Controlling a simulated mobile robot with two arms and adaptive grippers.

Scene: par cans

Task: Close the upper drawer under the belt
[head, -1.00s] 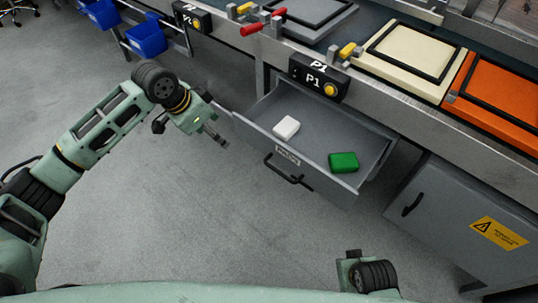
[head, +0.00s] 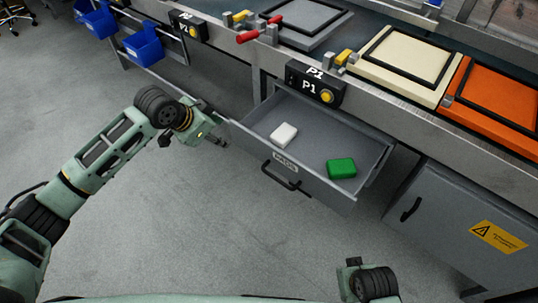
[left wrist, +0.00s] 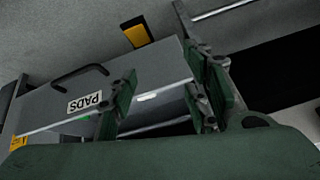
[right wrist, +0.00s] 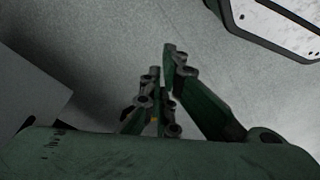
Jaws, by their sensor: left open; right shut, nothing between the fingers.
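The upper drawer (head: 312,180) under the belt stands pulled out, with a dark bar handle (head: 281,175) and a PADS label on its front. A white block (head: 284,134) and a green block (head: 341,168) lie in it. My left gripper (head: 217,139) is open beside the drawer's left front corner. In the left wrist view my open fingers (left wrist: 166,95) show in front of the drawer front (left wrist: 150,75); I cannot tell whether they touch it. My right gripper (right wrist: 163,60) is shut and empty, over the floor; in the head view only part of that arm shows at the bottom.
A grey cabinet (head: 445,215) with a yellow warning label stands right of the drawer. A P1 button box (head: 316,84) is mounted above the drawer. Cream (head: 405,55) and orange (head: 490,95) trays lie on the belt. Blue bins (head: 143,47) hang at the upper left. Floor before the drawer is clear.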

